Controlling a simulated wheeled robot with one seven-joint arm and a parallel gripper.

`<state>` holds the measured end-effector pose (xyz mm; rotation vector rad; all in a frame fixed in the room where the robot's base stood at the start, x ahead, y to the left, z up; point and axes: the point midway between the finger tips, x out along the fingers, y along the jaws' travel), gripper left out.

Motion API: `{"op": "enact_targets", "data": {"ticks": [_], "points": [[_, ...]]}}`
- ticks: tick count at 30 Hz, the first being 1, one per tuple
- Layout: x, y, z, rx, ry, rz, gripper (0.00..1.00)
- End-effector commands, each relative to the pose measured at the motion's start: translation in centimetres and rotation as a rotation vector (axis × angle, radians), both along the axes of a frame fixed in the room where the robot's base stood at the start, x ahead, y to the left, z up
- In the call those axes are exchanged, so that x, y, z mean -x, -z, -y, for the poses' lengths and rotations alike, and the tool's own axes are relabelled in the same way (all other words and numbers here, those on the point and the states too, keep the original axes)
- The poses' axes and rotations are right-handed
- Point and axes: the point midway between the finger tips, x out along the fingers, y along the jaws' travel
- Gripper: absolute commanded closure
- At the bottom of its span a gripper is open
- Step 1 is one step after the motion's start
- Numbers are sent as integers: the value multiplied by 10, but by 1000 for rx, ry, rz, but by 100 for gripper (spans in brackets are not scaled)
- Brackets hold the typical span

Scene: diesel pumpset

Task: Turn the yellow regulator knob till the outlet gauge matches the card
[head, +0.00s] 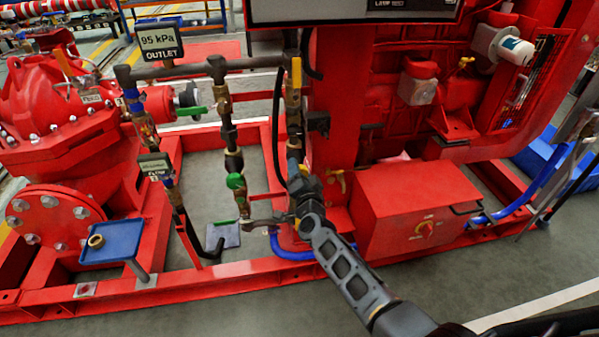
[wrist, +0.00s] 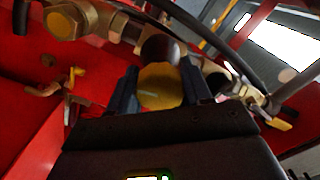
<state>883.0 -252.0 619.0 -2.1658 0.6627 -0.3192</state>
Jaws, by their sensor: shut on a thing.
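The yellow regulator knob (wrist: 160,87) sits between the two dark fingers of my gripper (wrist: 161,92) in the wrist view. The fingers are shut on its sides. In the head view my gripper (head: 298,203) reaches the lower pipework left of the red box, and it mostly hides the knob there.
A smaller flow display (head: 155,165) stands lower on the left pipes. Green-handled valves (head: 236,181) and a yellow lever (head: 296,72) are on the pipework. A blue tray (head: 112,241) holds a brass ring. A red box (head: 415,208) stands right of my gripper.

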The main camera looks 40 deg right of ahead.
Motion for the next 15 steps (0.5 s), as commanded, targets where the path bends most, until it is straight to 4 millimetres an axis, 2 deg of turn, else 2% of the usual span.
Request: {"op": "enact_targets", "data": {"ticks": [11, 12, 15], "points": [[1, 1, 0, -4, 1, 2, 82], [1, 1, 0, -4, 0, 1, 49], [1, 1, 0, -4, 1, 2, 40]]}}
